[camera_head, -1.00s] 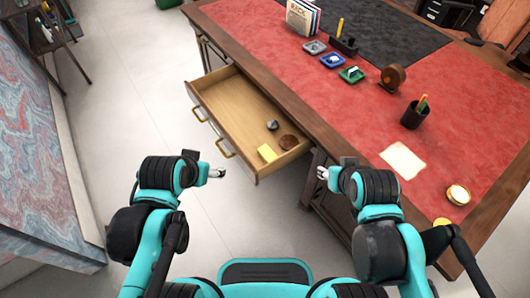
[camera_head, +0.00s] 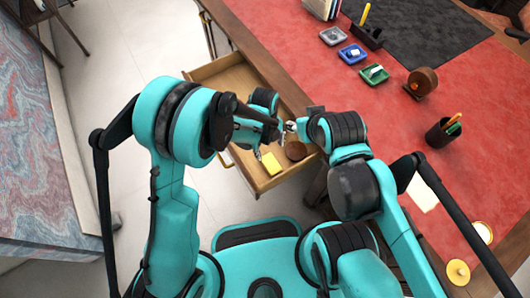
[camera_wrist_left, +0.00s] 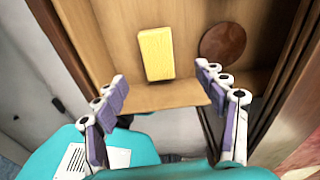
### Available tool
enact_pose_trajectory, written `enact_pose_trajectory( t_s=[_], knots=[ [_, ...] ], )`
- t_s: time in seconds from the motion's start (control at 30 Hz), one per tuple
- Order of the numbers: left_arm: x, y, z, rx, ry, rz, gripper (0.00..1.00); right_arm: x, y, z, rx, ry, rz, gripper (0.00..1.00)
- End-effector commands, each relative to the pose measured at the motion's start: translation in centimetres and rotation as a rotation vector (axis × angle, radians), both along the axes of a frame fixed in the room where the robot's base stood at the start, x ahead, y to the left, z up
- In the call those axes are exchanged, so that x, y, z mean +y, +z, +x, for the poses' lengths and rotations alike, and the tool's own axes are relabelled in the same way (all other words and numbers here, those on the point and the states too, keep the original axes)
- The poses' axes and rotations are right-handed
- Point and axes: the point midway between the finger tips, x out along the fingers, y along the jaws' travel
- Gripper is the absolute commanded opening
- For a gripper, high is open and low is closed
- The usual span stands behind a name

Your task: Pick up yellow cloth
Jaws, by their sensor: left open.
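The yellow cloth (camera_head: 271,163), a small folded block, lies in the open wooden drawer (camera_head: 226,73) near its front. In the left wrist view the cloth (camera_wrist_left: 156,54) lies flat on the drawer floor, ahead of the fingertips and between their lines. My left gripper (camera_head: 270,147) is over the drawer, close to the cloth; in the left wrist view the left gripper (camera_wrist_left: 162,76) is open with nothing between its fingers. My right gripper (camera_head: 290,127) shows only partly beside the drawer's right side, and its jaws are too small to read.
A round brown object (camera_head: 296,151) lies right of the cloth in the drawer. The drawer's front panel (camera_wrist_left: 165,97) crosses below the cloth. The red-topped desk (camera_head: 310,75) holds trays, a black pen cup (camera_head: 443,132) and a brown round holder (camera_head: 421,82).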

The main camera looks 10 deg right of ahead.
Motion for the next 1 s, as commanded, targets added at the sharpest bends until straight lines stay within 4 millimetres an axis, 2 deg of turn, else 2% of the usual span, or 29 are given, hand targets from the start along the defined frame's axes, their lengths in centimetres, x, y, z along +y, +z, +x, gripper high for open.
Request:
enact_pose_trajectory(
  t_s=[0.13,0.47,0.7,0.97,1.0],
  knots=[
    [-0.7,-1.7,-0.6,0.014,-0.081,0.001,0.72,0.0,-0.2,0.0,0.0,0.0,0.0,0.4],
    [-0.6,-5.0,-1.2,0.014,-0.083,0.001,0.72,0.0,-1.7,0.0,0.0,0.0,0.0,0.4],
    [-0.5,-8.6,-2.0,0.014,-0.081,0.0,0.72,0.0,-3.7,0.0,0.0,0.0,0.0,0.4],
    [-0.5,-8.9,-2.1,0.014,-0.08,0.0,0.72,0.0,-3.6,0.0,0.0,0.0,0.0,0.4],
    [-0.5,-8.9,-2.1,0.014,-0.08,0.0,0.64,0.0,-3.6,0.0,0.0,0.0,0.0,0.4]
  ],
)
